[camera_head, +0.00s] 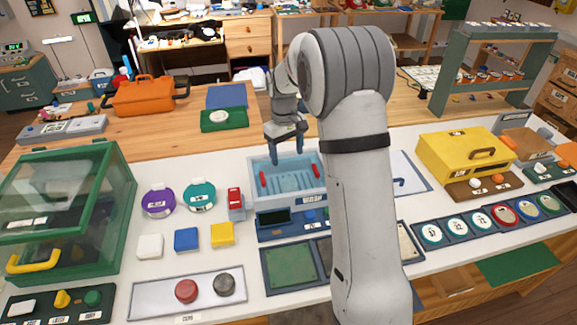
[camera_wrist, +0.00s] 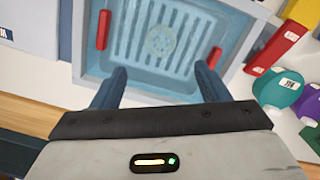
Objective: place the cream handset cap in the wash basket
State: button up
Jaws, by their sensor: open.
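The pale blue wash basket (camera_head: 290,181), with a ribbed floor and two red grips, sits in a blue unit at the middle of the white worktop. My gripper (camera_head: 286,150) is above it, open, with nothing between its fingers. In the wrist view my gripper (camera_wrist: 160,82) has its two blue fingers apart over the near side of the basket (camera_wrist: 127,40). A pale, faint round disc (camera_wrist: 160,42) shows on the ribbed floor; I cannot tell if it is the cream handset cap. A whitish round piece (camera_head: 219,115) lies on a green tray at the back.
Purple (camera_head: 158,203) and teal (camera_head: 200,196) round pieces and a red box (camera_head: 235,202) stand left of the basket. A green glass-fronted cabinet (camera_head: 70,215) is far left. A yellow box (camera_head: 460,157) stands right. My arm hides part of the worktop.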

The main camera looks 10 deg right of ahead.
jog(key=s+r+m, duration=0.1)
jog(key=s+r, duration=0.5)
jog(key=r, duration=0.1)
jog(key=s+r+m+t, duration=0.3)
jog(key=s, duration=2.1)
jog(key=shift+s+d+m, duration=0.3)
jog(key=shift+s+d, duration=0.1)
